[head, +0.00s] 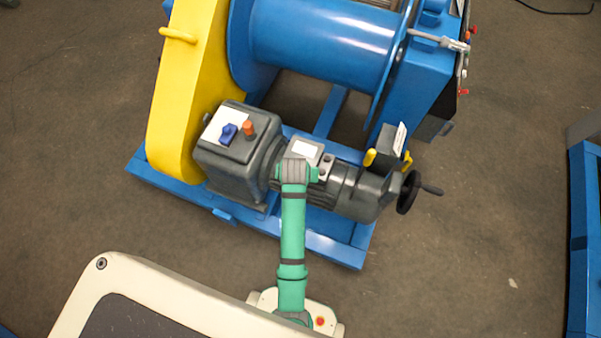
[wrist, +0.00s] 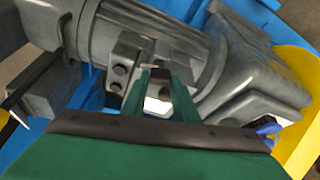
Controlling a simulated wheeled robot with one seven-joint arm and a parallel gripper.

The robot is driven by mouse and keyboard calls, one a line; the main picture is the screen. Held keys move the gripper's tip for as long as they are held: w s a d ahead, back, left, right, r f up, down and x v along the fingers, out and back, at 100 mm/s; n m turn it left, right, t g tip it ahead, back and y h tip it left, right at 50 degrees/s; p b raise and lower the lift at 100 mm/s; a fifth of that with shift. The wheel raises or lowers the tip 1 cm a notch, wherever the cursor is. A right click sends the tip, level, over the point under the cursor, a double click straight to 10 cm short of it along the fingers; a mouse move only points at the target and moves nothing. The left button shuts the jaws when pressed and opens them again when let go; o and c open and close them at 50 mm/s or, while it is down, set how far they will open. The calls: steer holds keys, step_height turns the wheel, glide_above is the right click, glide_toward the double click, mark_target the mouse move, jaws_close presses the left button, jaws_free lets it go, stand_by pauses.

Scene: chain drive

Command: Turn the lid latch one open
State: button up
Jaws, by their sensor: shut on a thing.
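My gripper (wrist: 160,80) reaches down to the grey terminal box on the motor, with its two green fingers closed on a small part at the box's edge. I take this part to be lid latch one; the fingers mostly hide it, and its turn angle cannot be told. The box lid with its white label (head: 305,148) shows just beyond my wrist in the head view. The white label also shows between the fingers in the wrist view (wrist: 157,105). My green arm (head: 292,230) hides the fingertips from the head camera.
The grey motor (head: 345,188) has a black handwheel (head: 409,192) and a yellow lever (head: 370,157) at its right. A grey gearbox (head: 232,160) with blue and orange controls stands left, beside the yellow guard (head: 185,90). The blue drum (head: 320,40) is behind.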

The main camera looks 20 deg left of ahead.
steer(key=shift+w+m+h, duration=0.15)
steer(key=shift+m+h, duration=0.15)
steer(key=shift+m, duration=0.4)
steer(key=shift+a+m+h, duration=0.2)
steer(key=shift+m+h, duration=0.1)
steer(key=shift+m, duration=0.4)
steer(key=o, duration=0.8)
steer(key=shift+d, duration=0.1)
steer(key=v, duration=1.1)
steer(key=shift+s+f, duration=0.15)
steer(key=shift+s, duration=0.1)
